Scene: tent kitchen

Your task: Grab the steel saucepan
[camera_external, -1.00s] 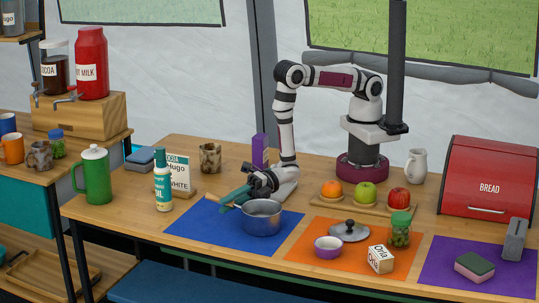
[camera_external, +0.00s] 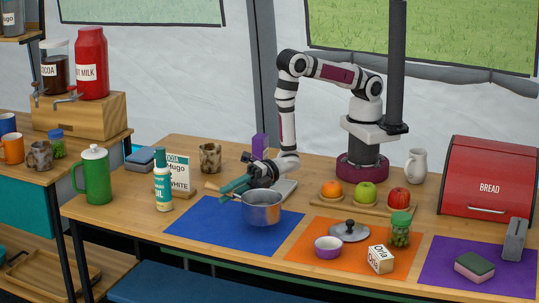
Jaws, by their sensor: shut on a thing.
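The steel saucepan (camera_external: 262,209) is a shiny round pot with a wooden handle (camera_external: 212,187) pointing to the left. It hangs a little above the blue mat (camera_external: 196,221), roughly upright. My gripper (camera_external: 236,189) is shut on the saucepan's handle, at the pot's upper left. The fingers hide part of the handle.
A teal-and-white oil bottle (camera_external: 163,182) and a labelled card (camera_external: 178,172) stand left of the gripper. A lid (camera_external: 349,230), purple bowl (camera_external: 328,247) and green-topped jar (camera_external: 400,231) are on the orange mat at right. The blue mat's left part is clear.

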